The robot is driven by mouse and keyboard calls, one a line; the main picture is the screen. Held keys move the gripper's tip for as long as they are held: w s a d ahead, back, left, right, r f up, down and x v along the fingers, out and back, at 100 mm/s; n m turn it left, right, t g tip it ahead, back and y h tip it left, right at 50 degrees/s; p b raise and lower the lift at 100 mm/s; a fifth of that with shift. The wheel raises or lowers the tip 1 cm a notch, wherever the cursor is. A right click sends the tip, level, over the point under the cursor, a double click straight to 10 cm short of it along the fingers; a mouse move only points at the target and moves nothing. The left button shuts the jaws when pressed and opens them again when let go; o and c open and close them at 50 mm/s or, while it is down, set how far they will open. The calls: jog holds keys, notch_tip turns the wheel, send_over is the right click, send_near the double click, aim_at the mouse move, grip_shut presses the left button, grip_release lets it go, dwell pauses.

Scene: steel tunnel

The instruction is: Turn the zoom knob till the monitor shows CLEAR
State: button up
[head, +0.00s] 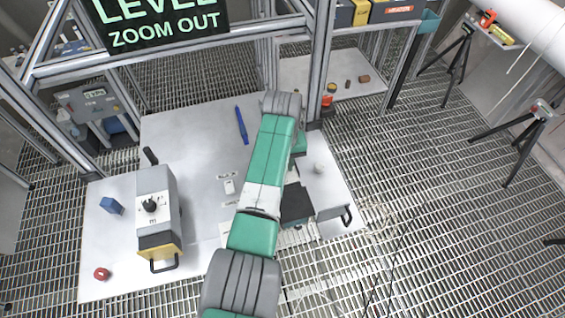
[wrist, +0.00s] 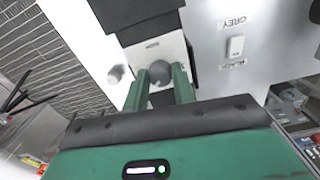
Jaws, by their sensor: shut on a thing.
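The monitor (head: 155,20) at the top left of the head view reads "LEVEL" and "ZOOM OUT" in pale green; its upper part is cut off. In the wrist view a round grey knob (wrist: 159,73) sits on a pale labelled panel (wrist: 152,50); the label is too small to read. My gripper (wrist: 161,80) has its two green fingers on either side of the knob and is shut on it. In the head view my arm hides the knob and the fingertips.
A boxy device (head: 157,205) with a dark dial stands on the table's left. A blue block (head: 111,205), a red round thing (head: 102,274) and a blue pen-like thing (head: 242,125) lie on the table. A small switch (wrist: 235,47) sits between labels.

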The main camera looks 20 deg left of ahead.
jog(key=o, duration=1)
notch_tip(320, 180, up, 8)
jog(key=shift+f+b, duration=0.1)
jog(key=shift+b, duration=0.25)
